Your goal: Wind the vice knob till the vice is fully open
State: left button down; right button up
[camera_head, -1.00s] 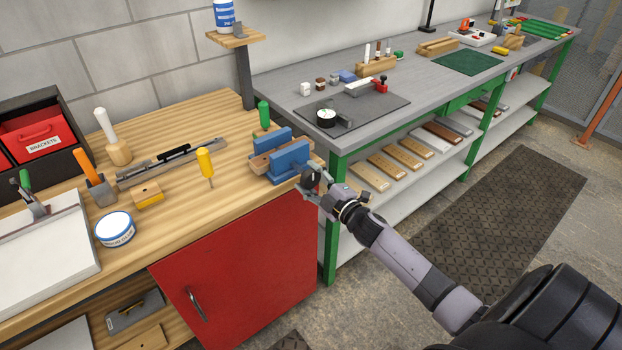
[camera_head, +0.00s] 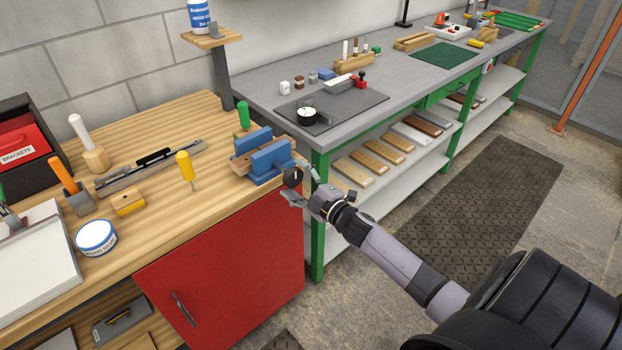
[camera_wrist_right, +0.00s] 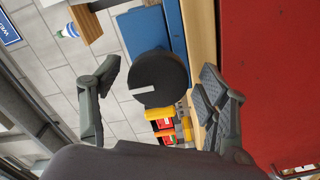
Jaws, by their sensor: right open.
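The vice (camera_head: 268,164) has two blue jaws and sits at the right front corner of the wooden bench, with brown wood showing between and beside the jaws. Its round black knob (camera_head: 292,178) faces the front. In the right wrist view the knob (camera_wrist_right: 157,78) is a dark disc with a pale line across its left half. My right gripper (camera_head: 299,181) is open at the knob. In the wrist view its fingers stand apart, one on each side of the disc, with visible gaps. My left gripper is not in view.
A yellow-handled tool (camera_head: 185,167) and a green-handled one (camera_head: 244,115) stand near the vice on the wooden bench (camera_head: 215,185). The red cabinet door (camera_head: 225,270) is below. The grey bench (camera_head: 250,92) with green legs adjoins on the right.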

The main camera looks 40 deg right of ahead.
jog(key=s, duration=1)
jog(key=shift+s+d, duration=0.35)
jog(key=shift+d, duration=0.05)
jog(key=s+a+f+m+g+h, duration=0.1)
jog(key=s+f+m+g, duration=0.25)
jog(key=f, duration=0.75)
jog(key=s+f+m+g+h, duration=0.15)
jog(key=s+f, duration=0.35)
jog(key=f, duration=0.6)
jog(key=s+a+f+m+g, duration=0.1)
jog(key=s+f+m+g, duration=0.25)
jog(key=f, duration=0.75)
jog(key=s+a+f+m+g, duration=0.1)
jog(key=s+a+f, duration=0.3)
jog(key=s, duration=0.5)
jog(key=s+a+f+g+y, duration=0.1)
jog(key=s+a+f+g, duration=0.3)
jog(key=s+f, duration=0.4)
jog(key=s+a+f+m+g, duration=0.1)
jog(key=s+a+f+g, duration=0.2)
jog(key=s, duration=0.9)
notch_tip(320, 180, down, 3)
jog(key=shift+s+a+r+m, duration=0.15)
jog(key=shift+a+m, duration=0.2)
jog(key=shift+a, duration=0.8)
jog(key=shift+g, duration=0.25)
